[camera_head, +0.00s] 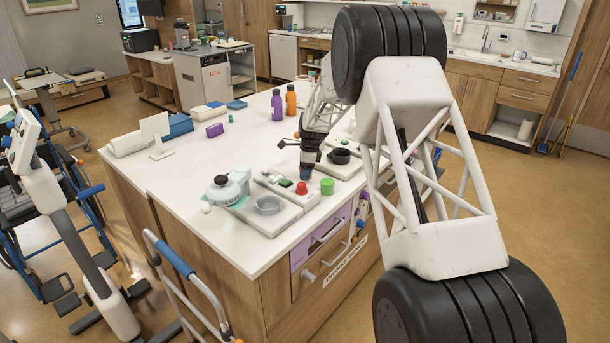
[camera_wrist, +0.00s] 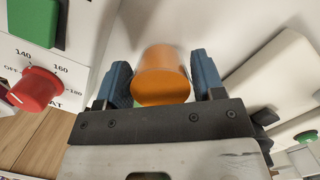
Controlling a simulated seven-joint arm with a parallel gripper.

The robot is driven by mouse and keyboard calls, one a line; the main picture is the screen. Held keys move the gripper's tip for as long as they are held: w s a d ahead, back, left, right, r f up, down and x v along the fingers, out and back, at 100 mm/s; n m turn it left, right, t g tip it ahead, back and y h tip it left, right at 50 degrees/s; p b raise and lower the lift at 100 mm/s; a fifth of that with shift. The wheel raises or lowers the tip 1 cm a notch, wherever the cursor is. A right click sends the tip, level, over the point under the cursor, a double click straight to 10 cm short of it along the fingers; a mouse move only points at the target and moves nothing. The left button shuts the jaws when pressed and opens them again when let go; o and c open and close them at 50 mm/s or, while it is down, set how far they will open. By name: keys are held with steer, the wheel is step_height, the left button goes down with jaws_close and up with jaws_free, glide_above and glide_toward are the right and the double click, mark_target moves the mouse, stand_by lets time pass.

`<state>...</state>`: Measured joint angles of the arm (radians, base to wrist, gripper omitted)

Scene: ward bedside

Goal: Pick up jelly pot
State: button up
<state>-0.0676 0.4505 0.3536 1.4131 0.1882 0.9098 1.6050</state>
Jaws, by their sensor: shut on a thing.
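An orange jelly pot (camera_wrist: 162,82) sits between the two blue-grey fingers of my gripper (camera_wrist: 163,78) in the wrist view. The fingers are on either side of it, and my gripper is shut on it. Its far side looks blurred against the pale surface behind. In the head view my gripper (camera_head: 307,172) is low over the front right part of the white counter (camera_head: 205,165), just behind a red knob. The pot is too small and covered to make out there.
A red dial (camera_wrist: 36,89) and a green block (camera_wrist: 33,22) on a white appliance are close left of my gripper. The counter's middle is mostly clear.

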step_height(320, 180, up, 8)
steer(key=shift+r, duration=0.1)
stand_by(0.4)
stand_by(0.5)
steer(key=shift+s+a, duration=0.35)
steer(key=shift+a, duration=0.05)
steer(key=s+a+r, duration=0.2)
steer(key=s+a, duration=1)
steer(key=s, duration=0.5)
steer(key=shift+s+a+r, duration=0.15)
steer(key=shift+s+a, duration=0.2)
steer(key=shift+f, duration=3.95)
